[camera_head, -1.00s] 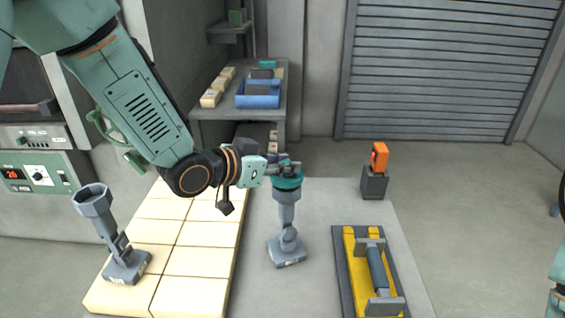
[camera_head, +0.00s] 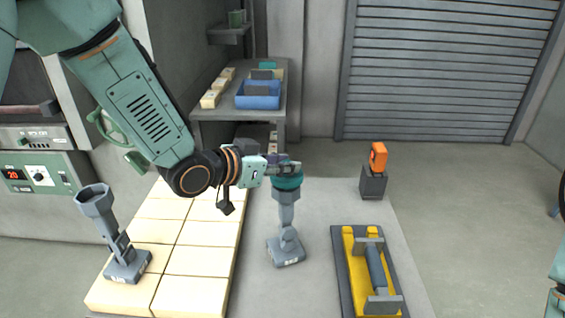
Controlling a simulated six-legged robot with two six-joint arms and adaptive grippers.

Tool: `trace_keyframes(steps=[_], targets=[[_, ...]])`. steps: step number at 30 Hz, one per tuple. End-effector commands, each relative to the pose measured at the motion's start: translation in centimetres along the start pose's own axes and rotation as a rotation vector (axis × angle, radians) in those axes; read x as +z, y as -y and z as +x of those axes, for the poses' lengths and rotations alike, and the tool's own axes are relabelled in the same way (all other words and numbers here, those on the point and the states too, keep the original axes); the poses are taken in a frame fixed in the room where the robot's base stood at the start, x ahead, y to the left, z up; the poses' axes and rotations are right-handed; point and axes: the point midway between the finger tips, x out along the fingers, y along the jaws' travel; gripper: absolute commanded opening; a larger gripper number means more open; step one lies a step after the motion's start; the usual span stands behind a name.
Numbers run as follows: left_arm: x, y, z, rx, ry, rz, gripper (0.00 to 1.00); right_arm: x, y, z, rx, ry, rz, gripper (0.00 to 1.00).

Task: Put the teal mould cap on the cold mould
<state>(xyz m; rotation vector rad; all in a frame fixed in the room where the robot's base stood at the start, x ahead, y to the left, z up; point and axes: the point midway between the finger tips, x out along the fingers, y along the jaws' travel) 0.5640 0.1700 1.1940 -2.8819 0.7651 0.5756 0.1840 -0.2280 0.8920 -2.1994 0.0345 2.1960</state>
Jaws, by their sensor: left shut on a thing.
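The teal mould cap (camera_head: 287,182) is at the top of a grey mould (camera_head: 287,218) that stands upright on the grey table. The cap looks level and meets the mould's mouth from this angle; I cannot tell if it is fully seated. My left gripper (camera_head: 284,168) is shut on the cap from the left and hides part of its top. A second grey mould (camera_head: 109,228), with an open cup, stands on the pale bricks at left, uncapped. The pictures do not show which mould is cold. My right gripper is out of view.
Pale bricks (camera_head: 195,262) cover the table's left part. A yellow and grey fixture (camera_head: 349,262) lies at front right. An orange tool in a dark holder (camera_head: 373,186) stands behind it. A blue bin (camera_head: 258,101) sits on the back shelf.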

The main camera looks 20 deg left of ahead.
Motion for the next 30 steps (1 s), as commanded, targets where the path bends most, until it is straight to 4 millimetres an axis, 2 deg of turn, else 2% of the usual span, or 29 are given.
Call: trace_keyframes(steps=[13, 30], targets=[[0.02, 0.05, -0.01, 0.0, 0.0, 0.0, 0.0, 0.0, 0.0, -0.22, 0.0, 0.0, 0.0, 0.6], [0.88, 0.04, 0.35, 0.0, 0.0, 0.0, 0.0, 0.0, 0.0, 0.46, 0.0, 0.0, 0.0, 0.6]])
